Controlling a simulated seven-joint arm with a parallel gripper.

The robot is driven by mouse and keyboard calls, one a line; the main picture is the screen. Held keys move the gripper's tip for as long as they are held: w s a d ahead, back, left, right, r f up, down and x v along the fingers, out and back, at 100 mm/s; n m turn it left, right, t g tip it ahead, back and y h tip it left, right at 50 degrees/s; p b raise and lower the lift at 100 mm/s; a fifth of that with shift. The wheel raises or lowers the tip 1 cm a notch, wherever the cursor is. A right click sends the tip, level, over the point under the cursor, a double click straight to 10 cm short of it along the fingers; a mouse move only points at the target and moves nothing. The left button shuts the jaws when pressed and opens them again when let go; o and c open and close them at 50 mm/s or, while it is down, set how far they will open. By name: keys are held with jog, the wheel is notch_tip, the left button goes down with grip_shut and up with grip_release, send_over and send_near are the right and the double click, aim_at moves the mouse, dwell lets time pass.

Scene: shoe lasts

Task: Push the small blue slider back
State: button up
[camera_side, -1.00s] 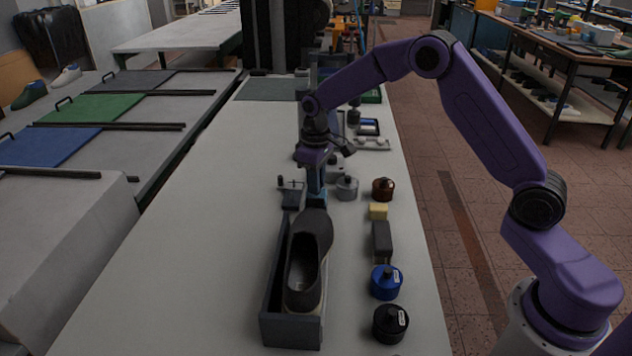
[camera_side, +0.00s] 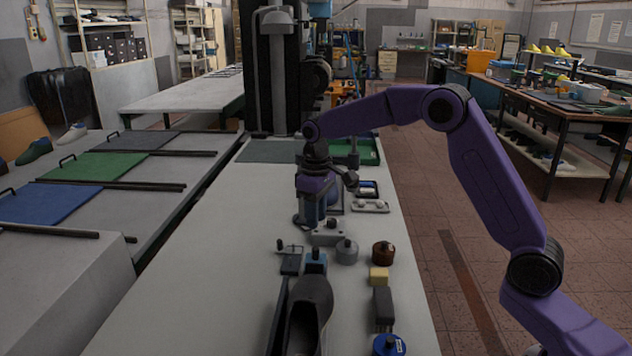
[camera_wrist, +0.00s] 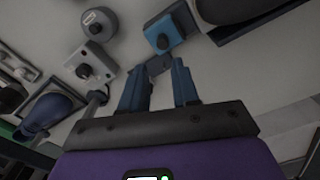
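The small blue slider (camera_side: 316,262) is a blue block with a dark knob on top. It stands at the far end of the narrow dark tray (camera_side: 278,318) that holds a dark shoe (camera_side: 310,310). The slider also shows in the wrist view (camera_wrist: 178,27), beyond my fingertips and a little to the right. My gripper (camera_side: 309,222) is behind the slider, near a grey block with a knob (camera_side: 327,231), and points down. In the wrist view my gripper (camera_wrist: 160,68) has its two blue fingers apart, with nothing held between them. The fingers do not touch the slider.
A dark block with a small handle (camera_side: 290,262) sits left of the slider. The bench (camera_side: 200,290) is clear on the left.

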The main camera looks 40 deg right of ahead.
notch_tip(320, 180, up, 9)
dwell(0.3)
jog(key=shift+s+f, duration=0.1)
jog(key=shift+f, duration=0.05)
jog(key=s+a+f+n, duration=0.15)
jog(key=s+a, duration=0.25)
jog(key=s, duration=0.6)
jog(key=s+a+n, duration=0.3)
jog(key=s, duration=0.6)
jog(key=s+d+f+n, duration=0.1)
jog(key=s+d+f, duration=0.2)
jog(key=s, duration=0.7)
jog(key=s+d+f+n, duration=0.2)
jog(key=s+d+f, duration=0.1)
jog(key=s, duration=0.7)
jog(key=shift+f, duration=0.15)
jog(key=shift+n, duration=0.25)
